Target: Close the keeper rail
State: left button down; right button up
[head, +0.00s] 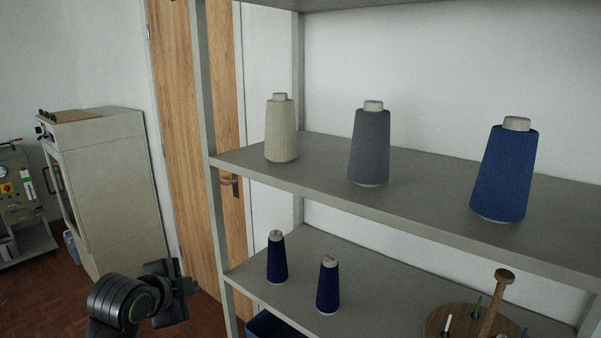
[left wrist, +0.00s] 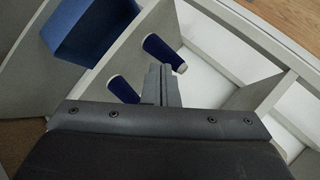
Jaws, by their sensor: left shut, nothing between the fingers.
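I cannot make out a keeper rail for certain in either view. My left gripper (head: 176,288) is low at the left in the head view, in front of the wooden door and to the left of the grey shelf rack (head: 216,240). In the left wrist view its fingers (left wrist: 161,84) are together with nothing between them. They overlap the picture of the rack, and I see no contact with it. My right gripper is in neither view.
Beige (head: 281,135), grey (head: 370,150) and blue (head: 505,175) thread cones stand on the middle shelf. Two dark blue cones (head: 277,260) and a wooden holder (head: 452,322) stand on the lower shelf. A blue bin (left wrist: 95,32) lies below. A cabinet (head: 115,185) stands left.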

pick_arm(q)
jog(key=s+a+f+n+g+y, duration=0.1)
jog(key=s+a+f+n+g, duration=0.3)
jog(key=s+f, duration=0.65)
jog(key=s+a+f+n+g+y, duration=0.15)
jog(key=s+f+n, duration=0.5)
jog(key=s, duration=0.65)
jog(key=s+a+f+n+g+y, duration=0.1)
jog(key=s+a+f+n+g, duration=0.15)
jog(key=s+f+n, duration=0.75)
notch_tip(320, 180, down, 23)
jog(key=s+a+m+b, duration=0.2)
jog(key=s+m, duration=0.1)
jog(key=m, duration=0.2)
jog(key=s+d+f+g+b, duration=0.1)
jog(key=s+f+b, duration=0.1)
jog(key=s+f, duration=1.2)
notch_tip(320, 180, down, 4)
jog(key=shift+s+d+f+g, duration=0.15)
jog(key=shift+s+d+g, duration=0.15)
jog(key=shift+s+d, duration=0.1)
jog(key=shift+n+h, duration=0.25)
